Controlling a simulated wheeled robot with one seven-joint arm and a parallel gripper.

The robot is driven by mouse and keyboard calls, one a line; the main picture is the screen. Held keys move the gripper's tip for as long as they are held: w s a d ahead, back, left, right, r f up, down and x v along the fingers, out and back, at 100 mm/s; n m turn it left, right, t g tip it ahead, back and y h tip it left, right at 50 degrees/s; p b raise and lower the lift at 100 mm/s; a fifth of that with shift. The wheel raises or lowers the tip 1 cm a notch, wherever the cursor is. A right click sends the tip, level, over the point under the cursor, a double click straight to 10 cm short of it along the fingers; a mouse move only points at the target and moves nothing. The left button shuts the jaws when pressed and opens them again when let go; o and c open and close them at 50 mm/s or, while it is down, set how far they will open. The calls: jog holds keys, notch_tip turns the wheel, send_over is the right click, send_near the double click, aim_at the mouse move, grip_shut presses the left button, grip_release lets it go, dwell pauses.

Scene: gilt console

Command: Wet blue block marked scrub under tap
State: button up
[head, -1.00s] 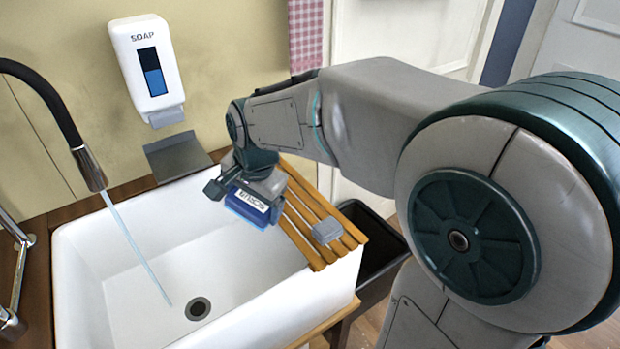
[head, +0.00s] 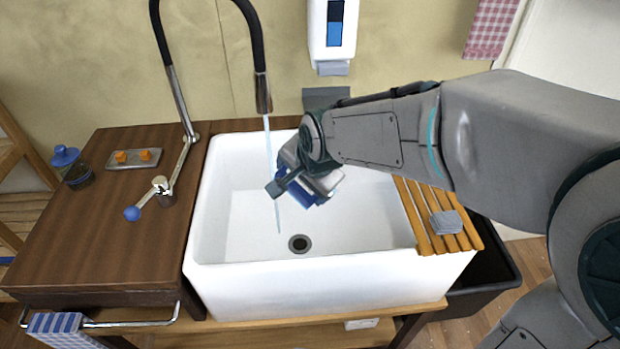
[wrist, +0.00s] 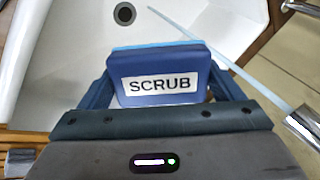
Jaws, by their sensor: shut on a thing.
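The blue block (wrist: 160,74) shows its white SCRUB label in the wrist view, held between both fingers. In the head view my gripper (head: 290,188) is shut on the block (head: 303,193), over the sink basin and partly hiding it. The tap (head: 263,92) has a black curved neck and a metal spout. A thin water stream (head: 270,165) runs from it into the sink (head: 235,240). The stream passes just left of or close by my gripper in the head view. In the wrist view the stream (wrist: 222,60) is apart from the block, to its right.
A slatted wooden rack (head: 422,215) with a grey block (head: 446,222) sits on the sink's right side. A tap lever with a blue knob (head: 132,213) and a tray with orange pieces (head: 133,158) are on the left counter. A soap dispenser (head: 333,35) hangs above.

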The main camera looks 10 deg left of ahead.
aim_at(305, 186)
jog(key=w+a+f, duration=0.2)
jog(key=w+a, duration=0.4)
jog(key=w, duration=0.2)
jog(key=shift+w, duration=0.35)
dwell(0.6)
jog(key=shift+s+d+b, duration=0.4)
jog(key=shift+s+d, duration=0.35)
jog(key=shift+s, duration=0.35)
jog(key=shift+s+d+b, duration=0.45)
jog(key=shift+s+d, duration=0.3)
jog(key=shift+s, duration=0.3)
jog(key=shift+s+d+b, duration=0.4)
jog(key=shift+s+d, duration=0.35)
jog(key=shift+s, duration=0.35)
jog(key=shift+s, duration=0.1)
jog(key=shift+s+d+r+p, duration=0.5)
jog(key=shift+s+d+r, duration=0.25)
jog(key=shift+s+r, duration=0.25)
jog(key=shift+s+d+r+p, duration=0.45)
jog(key=shift+s+d+r, duration=0.25)
jog(key=shift+s+r, duration=0.3)
jog(key=shift+d, duration=0.1)
